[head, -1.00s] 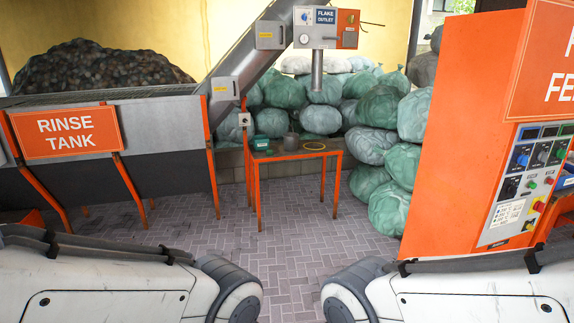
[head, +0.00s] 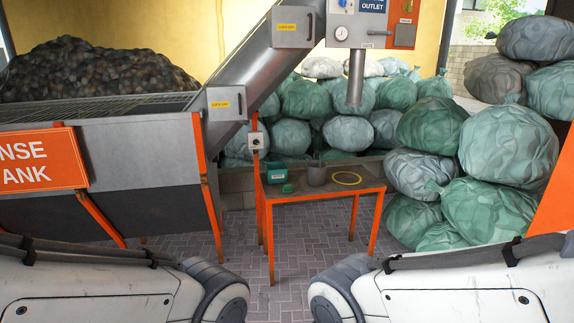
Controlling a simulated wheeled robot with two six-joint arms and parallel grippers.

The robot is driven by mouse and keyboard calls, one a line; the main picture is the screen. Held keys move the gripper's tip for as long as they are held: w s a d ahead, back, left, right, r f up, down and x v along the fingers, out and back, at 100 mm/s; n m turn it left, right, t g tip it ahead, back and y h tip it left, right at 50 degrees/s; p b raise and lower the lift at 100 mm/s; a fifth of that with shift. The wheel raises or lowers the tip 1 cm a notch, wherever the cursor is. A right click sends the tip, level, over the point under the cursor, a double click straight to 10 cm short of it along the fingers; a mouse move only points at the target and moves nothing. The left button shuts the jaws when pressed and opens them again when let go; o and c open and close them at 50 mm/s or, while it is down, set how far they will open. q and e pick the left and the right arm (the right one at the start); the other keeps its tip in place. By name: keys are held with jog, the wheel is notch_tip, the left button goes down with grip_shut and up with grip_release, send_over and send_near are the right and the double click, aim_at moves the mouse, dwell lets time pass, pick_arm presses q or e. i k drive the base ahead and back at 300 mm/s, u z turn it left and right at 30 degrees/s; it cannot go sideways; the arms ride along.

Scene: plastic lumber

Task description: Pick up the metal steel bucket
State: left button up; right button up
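A small grey metal bucket (head: 316,174) stands upright on an orange-framed table (head: 352,189) below the flake outlet pipe. A green container (head: 277,172) stands to its left, and a yellow ring (head: 346,178) lies flat to its right. A small green item (head: 288,188) lies in front of the bucket. My two arms show at the bottom left and bottom right, well short of the table. Neither gripper is in view.
The rinse tank (head: 150,148) and its sloping conveyor (head: 262,75) are at the left. Stuffed green bags (head: 499,217) are piled behind and right of the table. An orange panel (head: 556,195) is at the right edge. Paved floor (head: 318,235) lies clear before the table.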

aim_at(317, 170)
jog(key=z, duration=0.05)
jog(key=i, duration=2)
jog(key=z, duration=0.25)
jog(key=i, duration=1.7)
jog(key=z, duration=0.1)
